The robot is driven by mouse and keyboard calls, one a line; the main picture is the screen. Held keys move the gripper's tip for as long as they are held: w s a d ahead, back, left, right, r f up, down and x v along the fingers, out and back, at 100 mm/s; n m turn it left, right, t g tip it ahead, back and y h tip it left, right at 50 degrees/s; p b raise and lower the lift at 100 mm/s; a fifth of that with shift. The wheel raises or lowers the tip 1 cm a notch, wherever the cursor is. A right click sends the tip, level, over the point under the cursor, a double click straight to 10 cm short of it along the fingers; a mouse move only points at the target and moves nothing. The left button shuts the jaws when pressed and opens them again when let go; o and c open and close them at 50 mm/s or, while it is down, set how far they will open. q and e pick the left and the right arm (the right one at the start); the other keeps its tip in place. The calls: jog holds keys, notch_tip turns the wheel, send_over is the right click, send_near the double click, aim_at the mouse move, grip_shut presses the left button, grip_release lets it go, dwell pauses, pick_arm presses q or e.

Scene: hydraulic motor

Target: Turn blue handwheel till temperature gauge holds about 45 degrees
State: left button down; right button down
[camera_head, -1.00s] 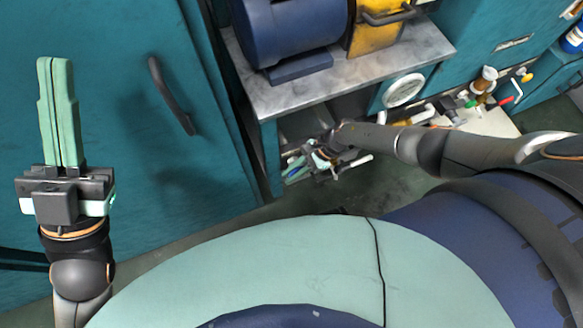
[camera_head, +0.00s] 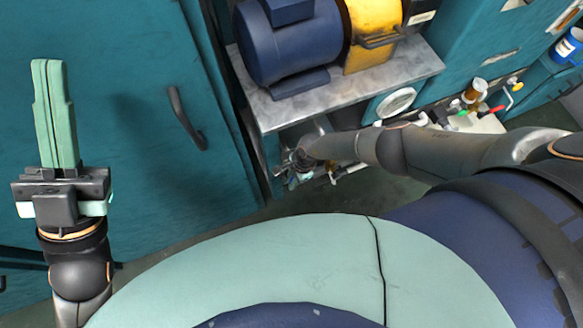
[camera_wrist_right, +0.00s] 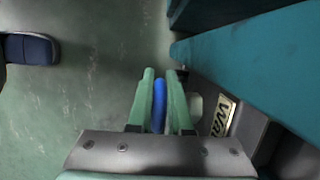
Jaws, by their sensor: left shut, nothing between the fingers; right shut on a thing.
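The blue handwheel (camera_wrist_right: 158,105) shows edge-on in the right wrist view, between the two green fingers of my right gripper (camera_wrist_right: 161,80). The fingers are shut on its rim. In the head view my right gripper (camera_head: 290,168) reaches low under the marble-topped bench, and my forearm and the shadow hide the wheel. My left gripper (camera_head: 48,65) is shut and empty, pointing up in front of the teal cabinet at left. A round white-faced dial (camera_head: 396,102) sits on the bench's right panel. It may be the temperature gauge, but its reading is too small to tell.
A blue motor (camera_head: 288,45) and a yellow coupling guard (camera_head: 372,30) stand on the marble bench top (camera_head: 345,88). Valves with a red handle (camera_head: 495,109) are at right. The teal cabinet's handle (camera_head: 186,118) sticks out near my left gripper. A label plate (camera_wrist_right: 222,115) is beside the wheel.

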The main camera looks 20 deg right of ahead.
jog(key=shift+h, duration=0.3)
pick_arm(q)
jog(key=shift+w+a+f+n+y, duration=0.15)
jog(key=shift+w+f+n+y, duration=0.85)
jog(key=shift+y, duration=0.3)
pick_arm(e)
jog(key=shift+d+f+h, duration=0.1)
jog(key=shift+d+h, duration=0.05)
jog(key=shift+h, duration=0.15)
jog(key=c, duration=0.8)
grip_release()
jog(key=shift+c, duration=0.2)
